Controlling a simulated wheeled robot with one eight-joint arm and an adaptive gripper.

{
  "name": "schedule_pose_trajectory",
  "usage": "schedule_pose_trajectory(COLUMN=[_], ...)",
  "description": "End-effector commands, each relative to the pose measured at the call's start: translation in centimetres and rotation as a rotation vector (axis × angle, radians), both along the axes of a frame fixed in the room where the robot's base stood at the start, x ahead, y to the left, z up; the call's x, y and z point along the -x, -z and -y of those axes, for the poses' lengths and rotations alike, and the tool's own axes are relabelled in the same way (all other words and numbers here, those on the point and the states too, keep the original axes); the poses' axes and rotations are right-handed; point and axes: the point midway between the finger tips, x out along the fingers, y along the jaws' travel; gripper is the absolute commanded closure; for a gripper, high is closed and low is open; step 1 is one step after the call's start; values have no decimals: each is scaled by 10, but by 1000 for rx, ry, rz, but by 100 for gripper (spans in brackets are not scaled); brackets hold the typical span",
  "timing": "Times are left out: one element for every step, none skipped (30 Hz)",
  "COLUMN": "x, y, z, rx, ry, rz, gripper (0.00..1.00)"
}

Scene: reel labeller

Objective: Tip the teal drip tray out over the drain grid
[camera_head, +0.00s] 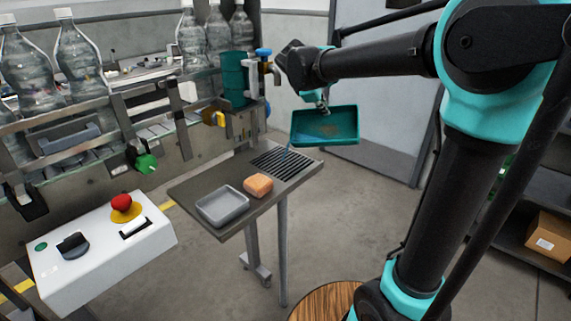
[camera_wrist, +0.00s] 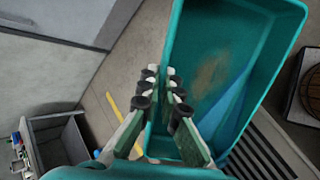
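The teal drip tray (camera_head: 345,139) hangs in the air at the right end of the small grey table, tilted so its inside faces the head camera. My gripper (camera_head: 322,108) is shut on the tray's rim; the wrist view shows both fingers (camera_wrist: 166,88) pinching the tray's wall (camera_wrist: 172,40). A brown stain marks the tray floor, and bluish liquid (camera_wrist: 232,112) lies along one side. A thin blue streak (camera_head: 287,153) shows below the tray's left corner, above the drain grid (camera_head: 281,164). The grid's dark slots also show in the wrist view (camera_wrist: 262,152).
An orange sponge-like block (camera_head: 258,185) and a grey dish (camera_head: 222,206) sit on the table. A blue-handled tap (camera_head: 264,53) and a teal cylinder (camera_head: 234,78) stand behind. A white control box (camera_head: 100,255) with a red button is at left. Floor right of the table is clear.

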Motion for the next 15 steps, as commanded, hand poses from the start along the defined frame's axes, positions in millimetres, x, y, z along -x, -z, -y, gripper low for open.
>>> schedule_pose_trajectory(x=[4, 6, 8, 10, 10, 10, 10, 10, 10, 10, 10, 10, 10, 10, 11], y=[-2, -4, -7, -8, -9, -10, -10, -10, -10, -10, -10, -10, -10, -10, -10], z=[-3, -4, -5, -5, -6, -6, -6, -5, -5, -5, -5, -5, -5, -5, -6], rx=[14, 25, 36, 41, 46, 48, 48, 48, 47, 47, 47, 47, 47, 47, 51], ry=[-5, -6, -6, -4, -3, -3, -2, -2, -2, -2, -2, -2, -2, -2, -2], rz=[28, 47, 68, 80, 89, 94, 95, 95, 94, 94, 94, 94, 94, 94, 99], gripper=[100, 100, 100, 100, 100, 100, 100, 100, 100, 100, 100, 100, 100, 100, 100])
